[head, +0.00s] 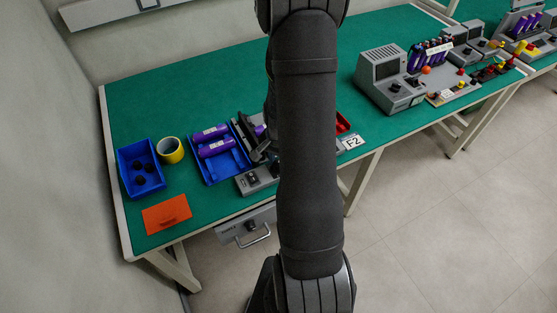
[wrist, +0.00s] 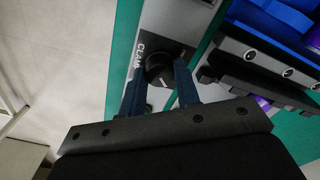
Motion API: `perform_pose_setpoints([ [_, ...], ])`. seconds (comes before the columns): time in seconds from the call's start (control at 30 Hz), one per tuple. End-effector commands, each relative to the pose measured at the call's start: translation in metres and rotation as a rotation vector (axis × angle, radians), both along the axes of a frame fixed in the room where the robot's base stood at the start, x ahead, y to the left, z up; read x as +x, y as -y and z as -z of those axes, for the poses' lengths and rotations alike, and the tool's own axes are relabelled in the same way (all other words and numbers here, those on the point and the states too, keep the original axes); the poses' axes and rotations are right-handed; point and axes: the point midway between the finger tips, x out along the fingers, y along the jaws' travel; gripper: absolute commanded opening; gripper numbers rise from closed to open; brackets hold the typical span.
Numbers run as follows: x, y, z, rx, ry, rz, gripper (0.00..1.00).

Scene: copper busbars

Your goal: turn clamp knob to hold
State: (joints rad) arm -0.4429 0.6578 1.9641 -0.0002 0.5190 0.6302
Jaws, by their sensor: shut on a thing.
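In the wrist view the black round clamp knob (wrist: 160,68) sits on a light grey panel (wrist: 148,28) marked "CLAMP". My gripper (wrist: 160,80) has its two dark blue fingers on either side of the knob, shut on it. The knob's pointer and the rest of its scale are too dark or covered to read. In the head view a grey box (head: 243,184) with a dark control stands near the table's front edge, and my arm hides much of the area beside it.
A blue tray (head: 233,177) with purple cylinders (head: 217,148) lies close by. Grey equipment (head: 388,80) stands at the right. The green tabletop behind the tray is clear.

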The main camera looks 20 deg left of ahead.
Motion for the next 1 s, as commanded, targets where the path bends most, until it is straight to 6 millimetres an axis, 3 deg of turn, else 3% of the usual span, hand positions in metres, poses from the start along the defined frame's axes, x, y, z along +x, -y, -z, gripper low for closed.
perform_pose_setpoints([
  [0.53, -0.0014, 0.0003, 0.0008, -0.001, -0.003, 0.027, 0.07],
  [0.57, -0.0014, 0.0003, 0.0008, -0.001, -0.003, 0.027, 0.31],
  [0.67, -0.0012, 0.0003, 0.0007, -0.001, -0.003, 0.026, 0.51],
  [1.0, -0.0002, 0.0000, -0.0017, 0.000, 0.000, 0.025, 0.51],
])
